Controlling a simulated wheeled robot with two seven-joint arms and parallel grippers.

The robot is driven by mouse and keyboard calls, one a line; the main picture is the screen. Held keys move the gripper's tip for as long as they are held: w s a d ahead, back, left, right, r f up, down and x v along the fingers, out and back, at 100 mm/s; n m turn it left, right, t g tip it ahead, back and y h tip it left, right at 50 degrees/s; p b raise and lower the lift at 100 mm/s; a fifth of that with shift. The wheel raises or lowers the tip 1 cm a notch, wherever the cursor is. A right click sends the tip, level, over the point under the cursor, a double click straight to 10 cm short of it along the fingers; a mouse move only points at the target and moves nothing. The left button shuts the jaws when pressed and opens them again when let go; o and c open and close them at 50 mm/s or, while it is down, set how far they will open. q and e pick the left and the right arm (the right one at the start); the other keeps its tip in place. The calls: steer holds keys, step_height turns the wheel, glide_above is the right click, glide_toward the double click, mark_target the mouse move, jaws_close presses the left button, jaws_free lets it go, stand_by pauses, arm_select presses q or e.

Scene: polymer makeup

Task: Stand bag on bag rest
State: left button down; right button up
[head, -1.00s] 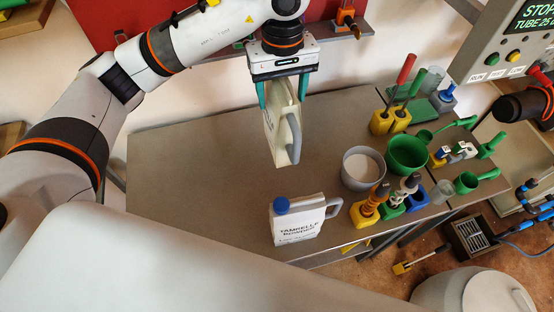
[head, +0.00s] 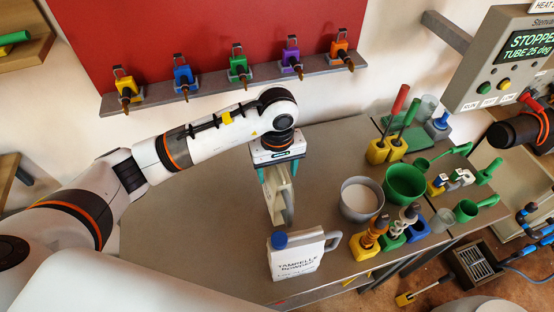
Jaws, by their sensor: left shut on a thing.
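My left gripper (head: 276,163) is shut on a flat cream bag (head: 276,190) with a grey edge on its right side. The bag hangs upright below the jaws, over the grey table (head: 190,225), just behind a white container. I cannot tell whether its lower end touches the table. The container (head: 292,264) has a blue cap, a grey handle and the printed words "TAMRELLE POWDER", and stands near the front edge. I cannot make out a clear bag rest.
A grey bowl of white powder (head: 350,206) and a green bowl (head: 405,190) stand right of the bag. Coloured tool holders (head: 376,244) crowd that side. A grey rail (head: 210,84) with several coloured holders runs behind. The table's left part is clear.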

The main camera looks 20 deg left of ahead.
arm_select(q)
steer(key=shift+f+p, duration=0.5)
steer(key=shift+f, duration=1.15)
steer(key=shift+f, duration=0.1)
steer(key=c, duration=0.7)
jaws_free()
steer(key=shift+f, duration=0.1)
steer(key=o, duration=0.4)
